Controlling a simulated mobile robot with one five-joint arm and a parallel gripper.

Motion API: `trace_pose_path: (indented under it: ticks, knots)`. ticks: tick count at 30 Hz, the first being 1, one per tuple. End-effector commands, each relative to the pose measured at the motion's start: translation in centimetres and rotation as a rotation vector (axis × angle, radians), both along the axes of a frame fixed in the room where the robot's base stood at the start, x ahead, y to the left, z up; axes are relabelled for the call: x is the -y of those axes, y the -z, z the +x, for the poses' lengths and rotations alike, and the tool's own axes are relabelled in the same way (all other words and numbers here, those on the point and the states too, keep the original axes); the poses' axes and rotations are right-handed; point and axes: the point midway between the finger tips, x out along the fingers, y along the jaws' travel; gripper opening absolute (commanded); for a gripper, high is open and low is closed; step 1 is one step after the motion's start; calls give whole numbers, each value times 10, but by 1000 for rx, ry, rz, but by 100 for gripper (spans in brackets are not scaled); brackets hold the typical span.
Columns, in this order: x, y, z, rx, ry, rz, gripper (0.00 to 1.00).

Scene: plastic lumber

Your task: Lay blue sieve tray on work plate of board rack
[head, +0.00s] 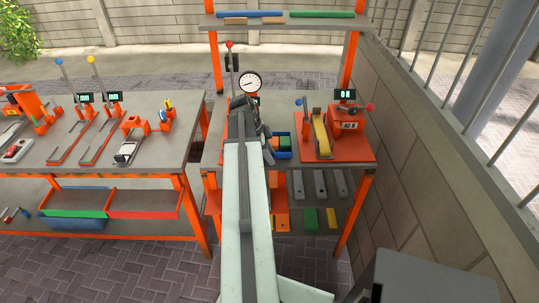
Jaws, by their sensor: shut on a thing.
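My gripper (243,112) is seen from behind over the grey work plate (352,162) of the orange-framed board rack. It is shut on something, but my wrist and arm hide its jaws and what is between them. A blue tray-like box (284,154) with green and other coloured pieces in it shows just right of my wrist, partly hidden by it. I cannot tell whether this is the sieve tray or whether the gripper touches it.
A dial gauge (249,82) stands behind my gripper. An orange machine (349,121) with a yellow bar beside it fills the plate's right. The upper shelf (285,21) holds blue and green bars. Another bench (85,165) with tools stands left. A wall borders the right.

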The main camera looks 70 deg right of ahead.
Motion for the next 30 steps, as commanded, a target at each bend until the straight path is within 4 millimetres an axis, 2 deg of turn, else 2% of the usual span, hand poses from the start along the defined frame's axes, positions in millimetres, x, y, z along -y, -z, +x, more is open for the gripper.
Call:
trace_pose_path:
  ticks: [14,15,17,26,30]
  knots:
    - [0,10,1,-1,-1,-1,0]
    - [0,9,1,-1,-1,-1,47]
    - [0,9,1,-1,-1,-1,64]
    - [-1,9,1,0,-2,1,64]
    - [-1,1,3,0,-2,0,64]
